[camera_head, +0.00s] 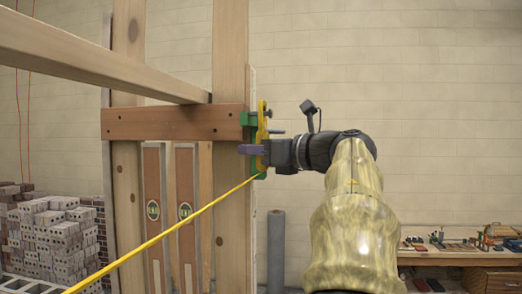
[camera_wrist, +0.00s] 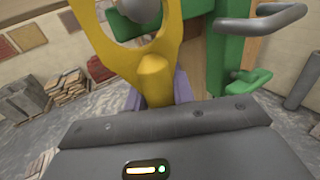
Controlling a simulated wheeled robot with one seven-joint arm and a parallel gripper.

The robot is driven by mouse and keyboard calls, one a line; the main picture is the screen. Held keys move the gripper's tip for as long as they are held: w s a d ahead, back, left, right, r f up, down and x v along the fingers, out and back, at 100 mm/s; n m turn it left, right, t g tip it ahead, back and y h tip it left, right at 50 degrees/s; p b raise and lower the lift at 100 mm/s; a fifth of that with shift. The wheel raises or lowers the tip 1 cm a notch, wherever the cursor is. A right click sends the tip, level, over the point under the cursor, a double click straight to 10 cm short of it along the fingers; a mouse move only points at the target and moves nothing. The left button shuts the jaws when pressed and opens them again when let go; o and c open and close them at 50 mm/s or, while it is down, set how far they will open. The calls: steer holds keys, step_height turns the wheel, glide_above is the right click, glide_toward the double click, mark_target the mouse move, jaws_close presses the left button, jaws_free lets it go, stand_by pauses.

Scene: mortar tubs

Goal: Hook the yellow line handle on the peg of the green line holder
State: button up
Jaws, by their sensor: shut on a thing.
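The yellow line handle (camera_head: 262,118) stands upright against the green line holder (camera_head: 247,118) on the wooden post. In the wrist view, the handle (camera_wrist: 154,72) is large, and the grey round end of the peg (camera_wrist: 141,10) shows inside its opening. In the head view, a dark peg end (camera_head: 277,131) sticks out right of the handle, so the handle looks to be around the peg. How far along the peg it sits is unclear. My gripper (camera_wrist: 158,95), with purple fingers, is shut on the handle's lower part. The green holder (camera_wrist: 228,45) shows behind it.
A taut yellow line (camera_head: 160,236) runs from the handle to the lower left. A wooden crossbeam (camera_head: 170,122) and post (camera_head: 230,60) stand close behind. A workbench (camera_head: 465,255) is at right, grey blocks (camera_head: 60,235) at left.

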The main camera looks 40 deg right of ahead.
steer(key=shift+w+a+f+b, duration=0.2)
steer(key=shift+w+f+b, duration=0.1)
steer(key=shift+f+b, duration=0.25)
steer(key=shift+r, duration=0.1)
steer(key=o, duration=1.5)
steer(key=shift+w, duration=0.1)
steer(key=shift+o, duration=0.7)
steer(key=o, duration=0.5)
